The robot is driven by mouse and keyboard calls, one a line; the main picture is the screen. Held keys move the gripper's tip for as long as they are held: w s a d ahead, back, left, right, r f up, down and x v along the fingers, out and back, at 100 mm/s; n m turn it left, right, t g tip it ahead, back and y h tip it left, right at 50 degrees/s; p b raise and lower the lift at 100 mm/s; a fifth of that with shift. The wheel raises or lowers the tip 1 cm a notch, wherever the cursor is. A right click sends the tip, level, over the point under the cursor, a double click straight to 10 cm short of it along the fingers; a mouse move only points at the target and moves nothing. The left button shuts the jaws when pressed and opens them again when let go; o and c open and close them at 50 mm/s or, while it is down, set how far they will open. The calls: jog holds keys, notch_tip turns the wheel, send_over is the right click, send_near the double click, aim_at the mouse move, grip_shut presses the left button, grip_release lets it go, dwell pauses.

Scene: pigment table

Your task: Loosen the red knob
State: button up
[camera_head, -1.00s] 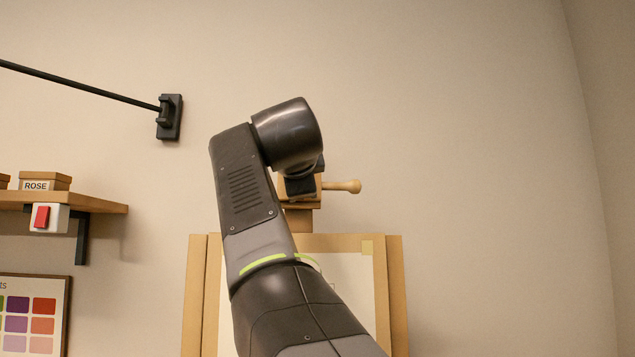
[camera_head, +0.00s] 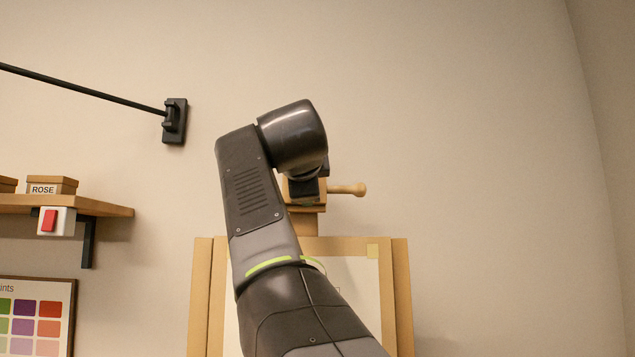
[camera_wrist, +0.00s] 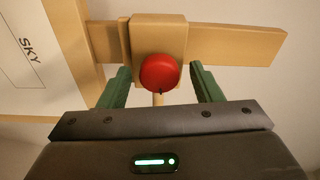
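The red knob (camera_wrist: 160,73) is round with a small dark mark on its lower edge. It sits on the face of a wooden block (camera_wrist: 173,26) in the wrist view. My gripper (camera_wrist: 158,82) is open, with one green finger to the left of the knob and one to the right. Gaps show between the knob and both fingers; I cannot tell how far the tips reach along it. In the head view my arm hides the knob and the gripper; part of the wooden block and a wooden handle (camera_head: 347,189) show behind my arm.
A wooden bar (camera_wrist: 235,44) runs sideways behind the block. A board with a "SKY" sheet (camera_wrist: 30,55) is at the left. In the head view, a wooden shelf (camera_head: 112,208) with boxes and a red switch (camera_head: 50,221) are left. The wall at right is clear.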

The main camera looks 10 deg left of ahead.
jog(key=shift+s, duration=0.1)
jog(key=s+d+r+b, duration=0.1)
jog(key=s+b, duration=0.1)
jog(key=s, duration=1.1)
jog(key=shift+s+d+r, duration=0.15)
jog(key=shift+s, duration=0.1)
dwell(0.3)
jog(key=w+a+f+p, duration=0.1)
jog(key=w+p, duration=0.1)
jog(key=w, duration=1.1)
jog(key=shift+w+a+f, duration=0.15)
jog(key=shift+w, duration=0.2)
jog(key=shift+s, duration=0.1)
